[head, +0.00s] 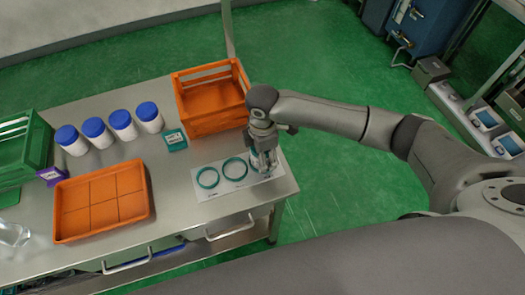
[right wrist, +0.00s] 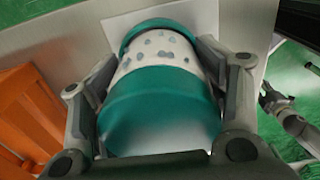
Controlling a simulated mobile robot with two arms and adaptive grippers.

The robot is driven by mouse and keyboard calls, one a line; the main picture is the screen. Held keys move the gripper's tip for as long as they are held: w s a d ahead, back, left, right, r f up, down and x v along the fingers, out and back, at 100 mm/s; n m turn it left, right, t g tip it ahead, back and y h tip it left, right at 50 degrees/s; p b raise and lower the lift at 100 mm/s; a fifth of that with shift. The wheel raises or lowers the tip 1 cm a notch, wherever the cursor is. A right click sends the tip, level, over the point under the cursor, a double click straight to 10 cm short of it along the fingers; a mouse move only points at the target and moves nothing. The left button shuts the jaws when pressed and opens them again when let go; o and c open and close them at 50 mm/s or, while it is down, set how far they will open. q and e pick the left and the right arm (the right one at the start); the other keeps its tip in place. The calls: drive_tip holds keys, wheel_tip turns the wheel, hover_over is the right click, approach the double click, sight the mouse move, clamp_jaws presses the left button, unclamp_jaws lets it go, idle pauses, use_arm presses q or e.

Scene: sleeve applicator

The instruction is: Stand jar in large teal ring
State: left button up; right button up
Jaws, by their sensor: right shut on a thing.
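My right gripper (head: 262,150) is shut on a jar (right wrist: 160,105) at the right end of a white card (head: 250,185). The jar has a teal lid and a pale speckled body, with a teal band (right wrist: 160,28) at its far end. I cannot tell whether that band is a ring or part of the jar, or whether the jar touches the card. Two teal rings lie on the card left of the jar: a left one (head: 207,177) and a wider-looking middle one (head: 235,168). A grey gripper, likely my left, shows small at the right wrist view's edge (right wrist: 275,100); its opening is unclear.
An orange crate (head: 210,98) stands close behind the card, with a small teal box (head: 175,140) to its left. Several blue-capped white bottles (head: 122,122), an orange tray (head: 100,200), a purple box (head: 50,176) and a green crate (head: 25,145) are farther left.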

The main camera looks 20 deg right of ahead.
drive_tip(key=shift+f, duration=0.5)
drive_tip(key=o, duration=1.3)
drive_tip(key=shift+o, duration=0.8)
drive_tip(key=shift+r, duration=0.15)
wheel_tip(320, 180, up, 9)
drive_tip(key=p, duration=0.9)
